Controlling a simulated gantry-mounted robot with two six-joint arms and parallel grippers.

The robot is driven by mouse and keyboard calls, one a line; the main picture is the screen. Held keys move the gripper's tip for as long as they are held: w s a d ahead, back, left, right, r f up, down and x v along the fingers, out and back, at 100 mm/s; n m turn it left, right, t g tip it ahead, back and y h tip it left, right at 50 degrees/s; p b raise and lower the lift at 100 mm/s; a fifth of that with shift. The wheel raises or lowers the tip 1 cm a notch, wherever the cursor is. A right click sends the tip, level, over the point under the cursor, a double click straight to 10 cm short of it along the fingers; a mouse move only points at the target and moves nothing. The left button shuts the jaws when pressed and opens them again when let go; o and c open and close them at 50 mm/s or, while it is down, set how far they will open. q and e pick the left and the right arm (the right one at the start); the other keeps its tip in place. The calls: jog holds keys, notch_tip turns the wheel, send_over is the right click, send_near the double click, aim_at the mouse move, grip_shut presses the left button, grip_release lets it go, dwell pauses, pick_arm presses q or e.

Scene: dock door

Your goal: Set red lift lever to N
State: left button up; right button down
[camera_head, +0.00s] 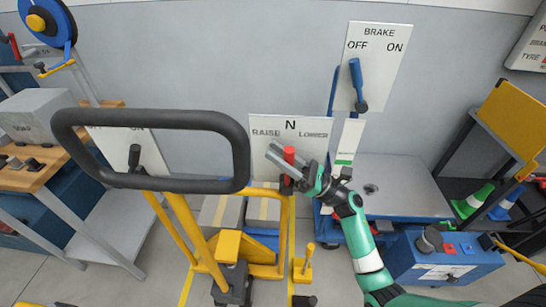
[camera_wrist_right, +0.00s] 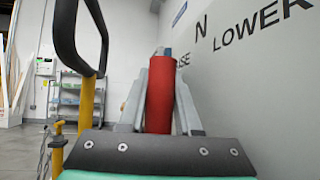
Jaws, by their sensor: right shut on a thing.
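The red lift lever (camera_head: 289,155) stands in front of a white plate (camera_head: 262,123) marked RAISE, N and LOWER in the head view. Its red grip points up, just below the N. My right gripper (camera_head: 283,160) is at the lever and shut on its grip. In the right wrist view the red grip (camera_wrist_right: 160,95) stands between the two grey fingers, and the letters N and LOWER show on the plate to the right. My left gripper is not in view.
A black handle loop (camera_head: 150,118) on a yellow frame stands close on the left. A blue brake lever (camera_head: 357,85) is on a white OFF/ON plate (camera_head: 385,50) above right. A blue box (camera_head: 440,260) with controls sits at lower right.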

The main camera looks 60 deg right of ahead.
jog(key=c, duration=0.9)
grip_release()
jog(key=v, duration=1.1)
jog(key=shift+s+f, duration=0.2)
jog(key=shift+s, duration=0.1)
jog(key=shift+d, duration=0.1)
